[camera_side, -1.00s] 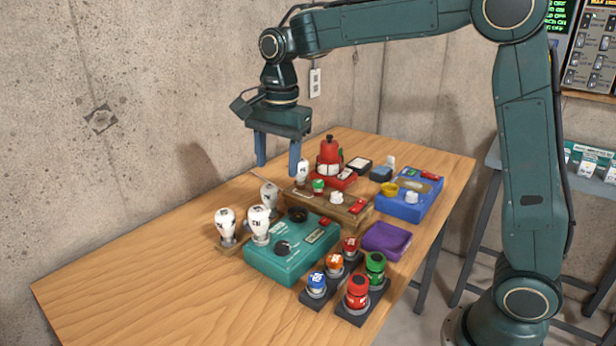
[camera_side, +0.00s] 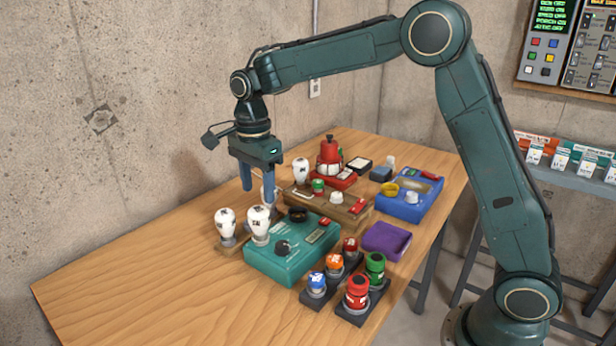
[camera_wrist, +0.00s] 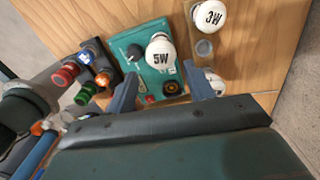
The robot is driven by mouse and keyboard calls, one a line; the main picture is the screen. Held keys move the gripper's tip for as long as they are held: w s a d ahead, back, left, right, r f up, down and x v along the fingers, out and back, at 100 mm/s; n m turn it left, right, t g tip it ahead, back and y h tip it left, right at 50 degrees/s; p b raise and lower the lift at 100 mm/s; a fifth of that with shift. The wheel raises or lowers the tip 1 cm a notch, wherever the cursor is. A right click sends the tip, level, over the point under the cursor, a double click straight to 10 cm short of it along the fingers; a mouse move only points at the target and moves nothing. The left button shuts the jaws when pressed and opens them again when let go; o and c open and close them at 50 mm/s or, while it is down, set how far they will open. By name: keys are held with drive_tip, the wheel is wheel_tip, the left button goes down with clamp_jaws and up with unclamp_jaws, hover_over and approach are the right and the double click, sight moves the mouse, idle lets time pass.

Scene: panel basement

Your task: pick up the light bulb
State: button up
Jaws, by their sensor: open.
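Several white light bulbs stand upright at the left of the panel in the side view. One bulb (camera_side: 226,222) stands on a brown strip and another (camera_side: 259,219) on the teal box (camera_side: 290,258). The wrist view shows a bulb marked 3W (camera_wrist: 210,16), a bulb marked 5W (camera_wrist: 161,54) on the teal box, and a third white one partly hidden by a finger. A further bulb (camera_side: 301,170) stands farther back. My gripper (camera_side: 257,192) is open, pointing down, just behind the front two bulbs. One finger covers most of the bulb there. Nothing is held.
A wooden box (camera_side: 330,207), a red bell-like unit (camera_side: 330,152), a blue box (camera_side: 408,205) and a purple tray (camera_side: 386,240) crowd the right. Colored buttons (camera_side: 358,291) stand in front. The table's left front is clear; a concrete wall stands close behind.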

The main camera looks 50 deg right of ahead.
sight(260, 209)
drive_tip(key=shift+f, duration=2.75)
drive_tip(key=shift+w+f, duration=0.1)
drive_tip(key=shift+f, duration=2.5)
drive_tip(key=c, duration=0.8)
drive_tip(key=shift+r, duration=0.1)
drive_tip(key=shift+c, duration=0.2)
wheel_tip(260, 209, up, 20)
drive_tip(key=shift+d, duration=0.15)
